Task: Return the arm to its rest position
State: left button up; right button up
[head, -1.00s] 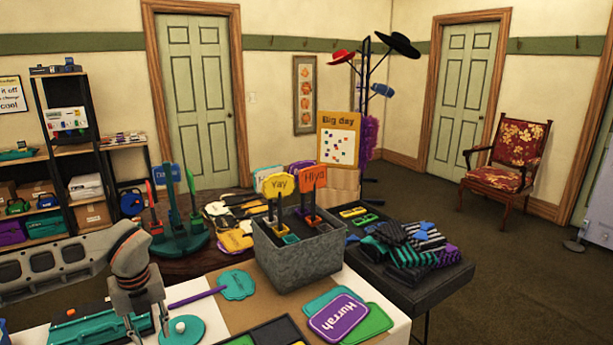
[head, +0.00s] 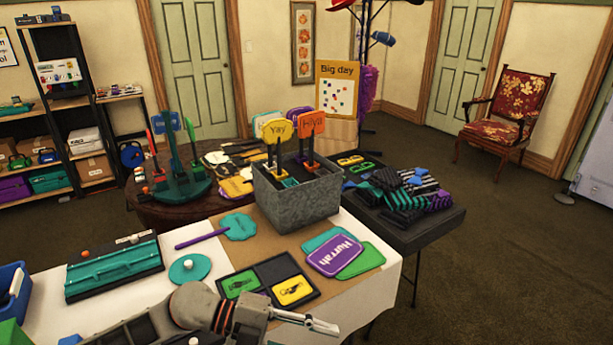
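In the head view my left arm comes in low from the left, and my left gripper (head: 318,324) points right at the bottom of the picture. It is over the near side of the white-covered table (head: 365,300), just in front of the dark two-part tray (head: 268,272). Its fingers are seen from the side, and I cannot make out a gap between them. No object shows at its fingertips. My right gripper is not in view.
A grey bin (head: 298,197) holds upright signs, including "Yay" (head: 277,129) and "Hiya" (head: 312,123). A purple "Hurrah" sign (head: 334,256) lies on other signs.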

pick_arm(q)
jog(key=w+r+n+t+h, duration=0.4)
jog(key=r+n+t, duration=0.1)
jog(key=n+t, duration=0.5)
jog(key=w+a+f+n+t+y, duration=0.2)
jog(key=a+f+n+t+y, duration=0.3)
jog(key=a+n+t, duration=0.15)
jog(key=s+a+f+n+g+y, duration=0.2)
jog(key=s+a+f+n+y, duration=0.3)
jog(key=f, duration=0.6)
jog(key=s+a+f+n+g+y, duration=0.2)
jog(key=s+a+f+n+y, duration=0.4)
jog(key=a+f, duration=0.5)
jog(key=s, duration=0.2)
jog(key=shift+s+f, duration=0.3)
jog(key=shift+s, duration=0.05)
jog(key=shift+g, duration=0.25)
jog(key=shift+c, duration=0.6)
jog(key=shift+a, duration=0.15)
